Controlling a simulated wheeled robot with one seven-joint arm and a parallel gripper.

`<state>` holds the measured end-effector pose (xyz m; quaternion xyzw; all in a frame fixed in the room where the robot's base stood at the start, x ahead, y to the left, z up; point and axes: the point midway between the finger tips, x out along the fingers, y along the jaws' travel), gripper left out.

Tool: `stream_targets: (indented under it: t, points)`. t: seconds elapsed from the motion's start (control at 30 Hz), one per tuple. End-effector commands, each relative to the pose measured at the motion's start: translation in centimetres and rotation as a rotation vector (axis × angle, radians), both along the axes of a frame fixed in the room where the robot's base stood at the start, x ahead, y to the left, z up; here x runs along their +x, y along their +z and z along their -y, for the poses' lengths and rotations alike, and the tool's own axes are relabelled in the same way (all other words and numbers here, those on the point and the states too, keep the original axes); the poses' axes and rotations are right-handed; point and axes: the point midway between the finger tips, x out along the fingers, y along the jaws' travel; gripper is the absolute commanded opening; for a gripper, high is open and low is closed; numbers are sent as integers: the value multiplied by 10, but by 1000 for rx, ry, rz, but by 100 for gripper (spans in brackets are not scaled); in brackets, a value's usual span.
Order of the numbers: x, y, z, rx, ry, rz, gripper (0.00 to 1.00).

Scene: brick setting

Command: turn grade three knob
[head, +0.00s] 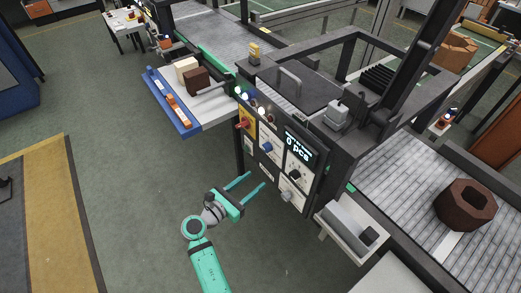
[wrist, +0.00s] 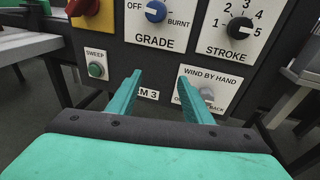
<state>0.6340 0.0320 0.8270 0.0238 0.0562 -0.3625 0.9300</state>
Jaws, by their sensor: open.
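The blue GRADE knob (wrist: 156,11) is on a white plate at the top of the wrist view. OFF is printed at its left and BURNT at its lower right; the rest of its scale is cut off, and I cannot tell its exact setting. In the head view the blue knob (head: 267,147) is on the control panel's front. My gripper (head: 257,180) is open and empty, in front of and below the knob, apart from it. In the wrist view my gripper (wrist: 160,76) has its two green fingers pointing at the panel below the GRADE plate.
The black STROKE knob (wrist: 239,28) is right of GRADE, with the grey WIND BY HAND knob (wrist: 207,94) below. A green SWEEP button (wrist: 96,70) and a red knob (head: 242,124) are to the left. A white tray (head: 217,108) juts out left of the panel.

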Motion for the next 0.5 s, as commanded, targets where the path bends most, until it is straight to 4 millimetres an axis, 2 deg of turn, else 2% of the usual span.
stream_targets:
  t: [0.03, 0.2, 0.33, 0.5]
  points:
    - [9, 20, -13, -53, -27, -14, 46]
    - [15, 66, -40, -197, -123, -76, 46]
    - [15, 85, -51, -250, -165, -106, 46]
    - [18, 92, -49, -270, -186, -120, 46]
